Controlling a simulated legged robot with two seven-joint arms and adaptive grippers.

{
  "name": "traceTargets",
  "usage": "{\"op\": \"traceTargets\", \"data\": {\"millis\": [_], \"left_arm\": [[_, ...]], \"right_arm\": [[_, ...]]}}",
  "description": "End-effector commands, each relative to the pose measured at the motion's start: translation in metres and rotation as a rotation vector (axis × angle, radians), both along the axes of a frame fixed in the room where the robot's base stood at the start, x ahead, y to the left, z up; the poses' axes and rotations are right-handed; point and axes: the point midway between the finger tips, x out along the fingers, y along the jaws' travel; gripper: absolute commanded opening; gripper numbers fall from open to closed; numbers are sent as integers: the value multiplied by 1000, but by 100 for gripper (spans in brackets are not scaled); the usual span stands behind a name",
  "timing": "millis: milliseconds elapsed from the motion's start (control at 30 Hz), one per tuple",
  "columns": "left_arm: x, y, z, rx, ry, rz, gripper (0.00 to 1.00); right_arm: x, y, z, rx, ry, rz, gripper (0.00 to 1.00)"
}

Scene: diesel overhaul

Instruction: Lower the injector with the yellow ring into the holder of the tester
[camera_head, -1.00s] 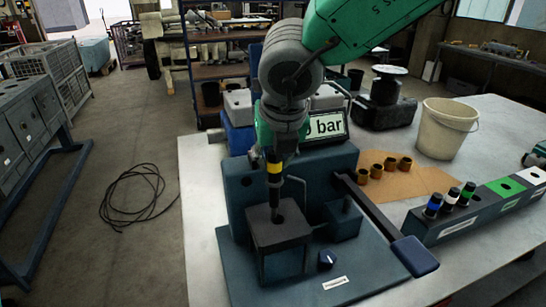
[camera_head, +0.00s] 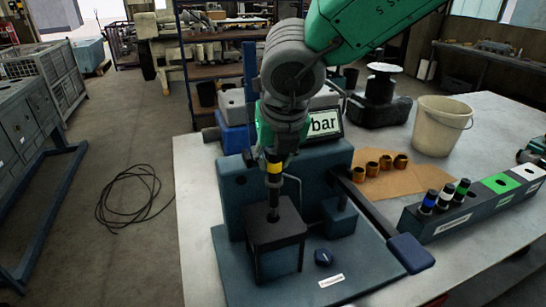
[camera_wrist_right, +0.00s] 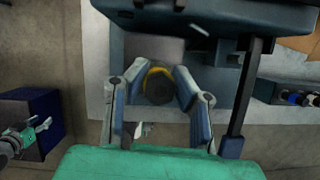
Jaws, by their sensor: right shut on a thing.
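The injector with the yellow ring (camera_head: 274,168) hangs upright below my right gripper (camera_head: 275,153), which is shut on its upper part. Its dark lower end meets the top of the tester's holder (camera_head: 275,232), a dark square block, at the hole. How deep the tip sits in the hole I cannot tell. In the right wrist view, the two fingers of my right gripper (camera_wrist_right: 160,92) flank the yellow ring (camera_wrist_right: 158,72) and the injector's round dark end. The blue tester (camera_head: 235,192) stands on its base plate.
The tester's lever (camera_head: 411,253) reaches out to the right, and a knob (camera_head: 323,257) sits on the base plate. A rack (camera_head: 470,212) with several ringed injectors lies at the right. Brass sleeves (camera_head: 386,162) and a bucket (camera_head: 443,125) stand behind it.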

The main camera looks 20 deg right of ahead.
Motion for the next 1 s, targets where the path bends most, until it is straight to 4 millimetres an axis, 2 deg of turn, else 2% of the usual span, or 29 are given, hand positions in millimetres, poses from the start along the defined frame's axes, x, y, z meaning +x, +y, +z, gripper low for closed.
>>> {"op": "traceTargets", "data": {"millis": [800,1000], "left_arm": [[0,0,-21,0,0,0,40],[0,0,-22,0,0,0,40]], "right_arm": [[0,0,-30,1,0,0,0],[0,0,-31,1,-1,0,0]]}}
